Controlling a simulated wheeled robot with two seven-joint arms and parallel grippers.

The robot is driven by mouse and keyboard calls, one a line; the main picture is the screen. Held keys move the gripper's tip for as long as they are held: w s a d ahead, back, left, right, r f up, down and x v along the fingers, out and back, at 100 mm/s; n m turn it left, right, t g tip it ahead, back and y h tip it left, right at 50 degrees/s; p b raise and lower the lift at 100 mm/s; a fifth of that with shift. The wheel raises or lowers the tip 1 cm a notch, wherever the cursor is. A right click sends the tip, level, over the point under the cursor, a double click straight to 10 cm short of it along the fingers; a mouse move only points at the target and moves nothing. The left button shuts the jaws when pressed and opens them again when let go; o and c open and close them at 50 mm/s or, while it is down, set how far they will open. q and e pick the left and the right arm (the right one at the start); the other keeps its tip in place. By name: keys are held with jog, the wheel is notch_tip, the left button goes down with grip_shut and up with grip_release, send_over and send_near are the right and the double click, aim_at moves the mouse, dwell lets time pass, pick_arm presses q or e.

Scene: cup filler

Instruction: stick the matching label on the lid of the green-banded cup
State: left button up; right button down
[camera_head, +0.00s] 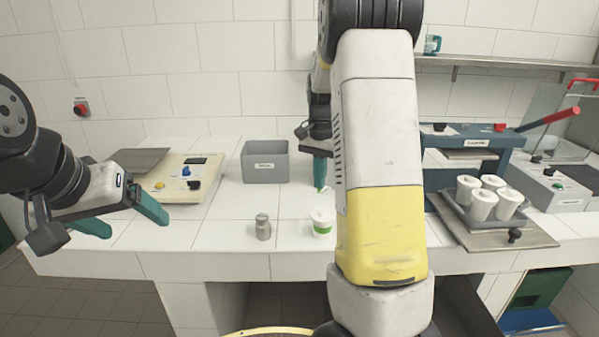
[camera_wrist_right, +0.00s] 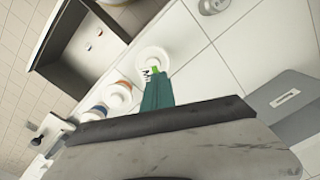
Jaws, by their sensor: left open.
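The green-banded cup (camera_head: 322,229) stands upright on the white counter with a white lid (camera_head: 322,214). The lid also shows in the right wrist view (camera_wrist_right: 152,58), partly hidden by my fingertips. My right gripper (camera_head: 321,186) is above the cup, apart from it in the head view, with its teal fingers together. A small label with green and white (camera_wrist_right: 154,71) shows at its fingertips, and the fingers look shut on it. My left gripper (camera_head: 137,227) is open and empty at the left, over the counter's front edge.
A metal cylinder (camera_head: 263,227) stands left of the cup. A grey bin (camera_head: 264,163) is behind. A cream control panel (camera_head: 189,178) lies at left. Cups in a tray (camera_head: 462,214) stand at right. An orange-banded cup (camera_wrist_right: 118,96) shows beyond the green-banded one in the wrist view.

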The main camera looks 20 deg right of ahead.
aim_at(319, 209)
jog(key=shift+f, duration=3.2)
jog(key=shift+f, duration=0.2)
jog(key=c, duration=1.6)
grip_release()
jog(key=shift+c, duration=0.2)
jog(key=shift+r, duration=0.1)
notch_tip(319, 209, up, 8)
jog(key=shift+f, duration=0.2)
